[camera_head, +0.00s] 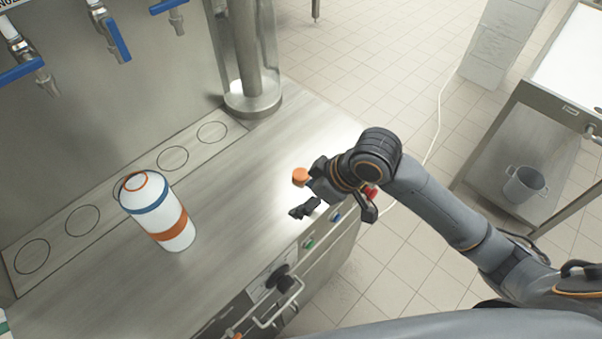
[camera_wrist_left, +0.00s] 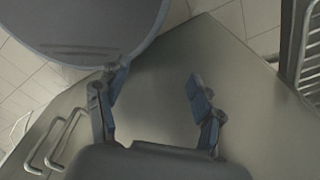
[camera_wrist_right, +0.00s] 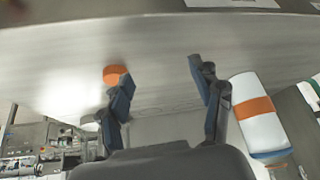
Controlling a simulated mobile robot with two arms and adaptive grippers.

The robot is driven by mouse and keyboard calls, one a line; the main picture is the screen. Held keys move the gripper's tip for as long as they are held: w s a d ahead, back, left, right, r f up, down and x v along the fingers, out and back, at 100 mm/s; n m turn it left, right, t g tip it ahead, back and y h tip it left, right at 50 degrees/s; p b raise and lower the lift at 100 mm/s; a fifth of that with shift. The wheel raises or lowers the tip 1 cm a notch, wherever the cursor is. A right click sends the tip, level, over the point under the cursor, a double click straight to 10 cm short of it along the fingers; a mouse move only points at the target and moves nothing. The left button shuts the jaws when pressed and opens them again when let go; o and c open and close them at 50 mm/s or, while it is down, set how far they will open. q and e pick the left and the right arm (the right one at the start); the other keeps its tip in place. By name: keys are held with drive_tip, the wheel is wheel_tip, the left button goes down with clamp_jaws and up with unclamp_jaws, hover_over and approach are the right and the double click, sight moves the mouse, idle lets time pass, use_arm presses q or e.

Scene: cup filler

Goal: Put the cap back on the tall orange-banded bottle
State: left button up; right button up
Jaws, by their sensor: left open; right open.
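The tall white bottle (camera_head: 158,210) with an orange band and a blue band stands on the steel counter, left of centre. Its top shows an orange ring. It also appears at the right of the right wrist view (camera_wrist_right: 258,118). The orange cap (camera_head: 300,175) is near the counter's right edge, beside my right gripper (camera_head: 306,192). In the right wrist view the cap (camera_wrist_right: 114,74) is partly behind the left finger, not between the fingers; I cannot tell if they touch. My right gripper is open and empty. My left gripper (camera_wrist_left: 156,82) is open and empty, seen only in its wrist view.
Blue-handled taps (camera_head: 108,35) hang above the counter (camera_head: 235,210), which has a row of marked circles at the back. A clear cylinder (camera_head: 250,75) stands at the back. A large dark rounded body (camera_wrist_left: 95,30) is close to my left gripper. The counter between bottle and cap is clear.

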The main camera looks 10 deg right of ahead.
drive_tip(key=w+d+r+g+h, duration=0.1)
drive_tip(key=w+d+r, duration=0.5)
drive_tip(key=d+r, duration=0.1)
drive_tip(key=shift+w+r+n, duration=0.2)
drive_tip(key=shift+r+n, duration=0.2)
drive_tip(key=shift+r, duration=0.35)
drive_tip(key=shift+a, duration=0.1)
drive_tip(key=p, duration=0.2)
hover_over(301, 176)
drive_tip(key=d, duration=0.3)
drive_tip(key=f, duration=0.5)
drive_tip(key=s+f, duration=0.1)
drive_tip(key=f, duration=0.2)
